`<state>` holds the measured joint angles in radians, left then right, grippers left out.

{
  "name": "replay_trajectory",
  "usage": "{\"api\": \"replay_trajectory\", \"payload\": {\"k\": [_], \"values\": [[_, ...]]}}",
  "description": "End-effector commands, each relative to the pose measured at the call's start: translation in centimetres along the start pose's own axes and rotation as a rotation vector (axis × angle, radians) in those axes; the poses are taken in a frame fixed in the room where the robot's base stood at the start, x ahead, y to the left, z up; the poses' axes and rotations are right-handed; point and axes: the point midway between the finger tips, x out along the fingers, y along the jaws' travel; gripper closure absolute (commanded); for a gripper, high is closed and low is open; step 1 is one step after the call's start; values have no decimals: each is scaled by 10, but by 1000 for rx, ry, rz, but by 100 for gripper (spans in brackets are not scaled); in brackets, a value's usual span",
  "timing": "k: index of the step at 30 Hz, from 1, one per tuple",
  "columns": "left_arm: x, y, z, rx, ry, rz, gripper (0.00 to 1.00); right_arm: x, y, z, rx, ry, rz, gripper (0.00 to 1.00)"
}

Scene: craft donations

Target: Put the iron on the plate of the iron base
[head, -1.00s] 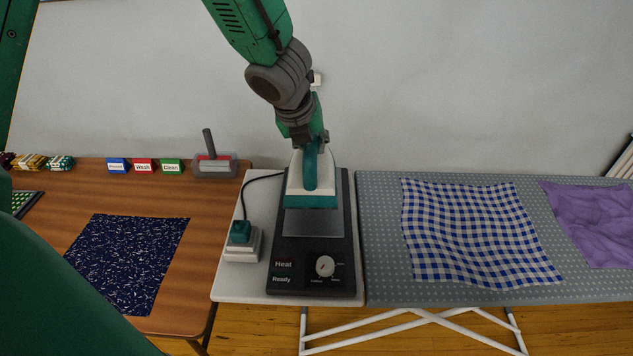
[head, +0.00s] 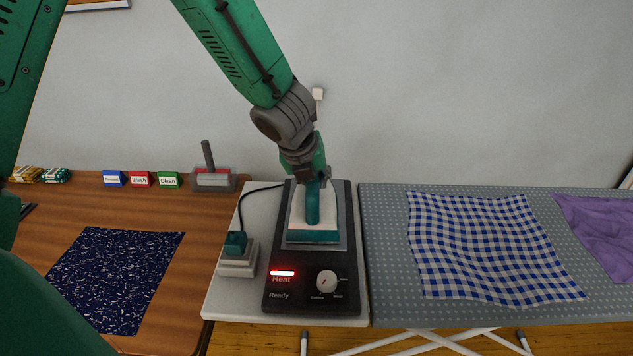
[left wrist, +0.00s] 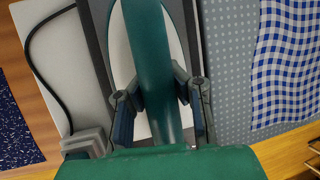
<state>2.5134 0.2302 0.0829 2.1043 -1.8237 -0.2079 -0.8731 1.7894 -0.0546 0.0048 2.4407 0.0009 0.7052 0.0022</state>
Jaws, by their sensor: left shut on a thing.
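The iron (head: 313,236), white with a teal handle and teal edge, rests flat on the plate (head: 287,244) of the dark iron base (head: 353,260). The red light by the word Heat is lit on the base. My left gripper (head: 313,180) is shut on the iron's handle from above. In the left wrist view the fingers (left wrist: 160,105) sit on both sides of the teal handle (left wrist: 148,60). The iron covers most of the plate. My right gripper is not in view.
A plug box with a teal top (head: 235,244) and black cord stands left of the base. The ironing board (head: 385,250) with a checked cloth (head: 485,245) is at the right. The wooden table (head: 190,260) holds a dark speckled cloth (head: 118,278) and labelled blocks (head: 140,179).

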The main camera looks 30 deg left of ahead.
Motion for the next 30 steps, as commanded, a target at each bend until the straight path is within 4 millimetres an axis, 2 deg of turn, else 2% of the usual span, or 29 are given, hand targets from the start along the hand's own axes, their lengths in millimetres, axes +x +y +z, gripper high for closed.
{"api": "replay_trajectory", "payload": {"k": [3,5,6,17,20,30], "values": [[2,-2,0,2,-4,-1,100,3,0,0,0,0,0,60],[2,-1,-2,2,0,1,78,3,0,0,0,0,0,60],[2,-1,-1,2,0,1,70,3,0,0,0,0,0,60],[0,0,0,1,1,0,70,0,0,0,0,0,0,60],[-11,-1,2,3,-2,0,70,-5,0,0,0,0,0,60],[-87,-3,2,3,-2,2,70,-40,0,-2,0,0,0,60]]}}
